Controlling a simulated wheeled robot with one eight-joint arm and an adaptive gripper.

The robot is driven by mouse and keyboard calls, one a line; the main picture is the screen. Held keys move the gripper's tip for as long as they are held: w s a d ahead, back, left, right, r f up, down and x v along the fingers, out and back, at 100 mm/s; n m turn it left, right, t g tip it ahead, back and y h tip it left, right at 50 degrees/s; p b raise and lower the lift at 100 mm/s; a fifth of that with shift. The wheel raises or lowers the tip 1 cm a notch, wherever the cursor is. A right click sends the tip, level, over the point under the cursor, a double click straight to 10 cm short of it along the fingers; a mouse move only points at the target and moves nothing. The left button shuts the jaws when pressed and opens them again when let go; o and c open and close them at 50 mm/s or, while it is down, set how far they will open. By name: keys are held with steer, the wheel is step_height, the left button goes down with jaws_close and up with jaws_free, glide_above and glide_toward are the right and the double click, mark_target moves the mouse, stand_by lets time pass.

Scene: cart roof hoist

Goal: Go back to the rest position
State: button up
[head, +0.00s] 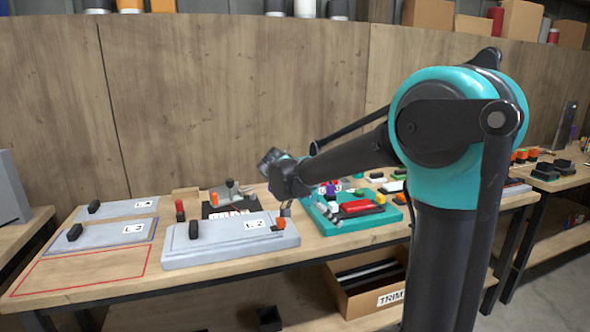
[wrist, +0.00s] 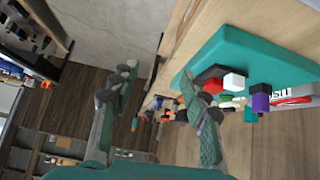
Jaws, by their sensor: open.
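My gripper (wrist: 157,82) is open, with its two grey-green fingers well apart in the wrist view. Nothing is held between them; a cluttered bench shows in the background. The teal board (wrist: 222,60) lies to the right of the fingers, with red, white and purple pieces on it. In the head view my arm reaches left from its teal joint, over the bench. The gripper is hard to make out there, partly hidden by the arm links.
On the bench, a grey panel marked L2 (head: 215,246) stands left of the teal board (head: 345,236). Further left are a panel marked L3 (head: 105,238) and an empty red outline (head: 80,270). A cardboard TRIM box (head: 375,299) sits below. A wooden wall (head: 230,90) stands behind.

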steer(key=s+d+f+n+y, duration=0.4)
steer(key=s+f+n, duration=0.2)
steer(key=s+f, duration=0.3)
steer(key=s+d+f+n+t+y, duration=0.1)
steer(key=s+d+f+n+y, duration=0.3)
steer(key=s+f+n, duration=0.3)
steer(key=s+f, duration=0.2)
steer(key=s, duration=0.1)
steer(key=shift+s+d+f+n+t, duration=0.2)
steer(key=shift+s+n+t, duration=0.1)
steer(key=shift+c, duration=0.3)
stand_by(0.5)
